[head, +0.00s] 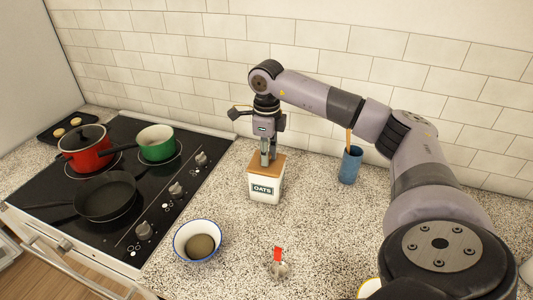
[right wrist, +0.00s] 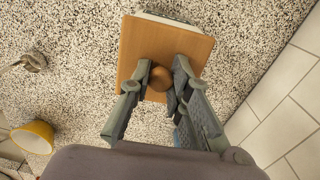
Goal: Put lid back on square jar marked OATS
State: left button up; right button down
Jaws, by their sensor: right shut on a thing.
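The square white jar marked OATS (head: 264,189) stands upright on the speckled counter in the head view. Its square wooden lid (head: 266,165) is at the jar's top; in the right wrist view the lid (right wrist: 137,50) looks slightly offset, with a strip of the jar (right wrist: 165,18) showing past one edge. My right gripper (head: 268,157) points down over the lid, and its fingers (right wrist: 161,80) are shut on the lid's round wooden knob (right wrist: 161,78). I cannot tell whether the lid is fully seated. My left gripper is not in view.
A blue cup (head: 350,166) with a wooden utensil stands right of the jar. A blue-rimmed bowl (head: 198,241) and a red-tagged metal item (head: 278,264) are in front. The stove (head: 125,185) with pans is left. The tiled wall is close behind.

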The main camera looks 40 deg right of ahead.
jog(key=c, duration=1.4)
grip_release()
jog(key=shift+o, duration=0.4)
jog(key=o, duration=0.4)
jog(key=shift+r, duration=0.1)
jog(key=shift+r+p, duration=2.65)
jog(key=shift+r, duration=0.8)
jog(key=shift+c, duration=0.3)
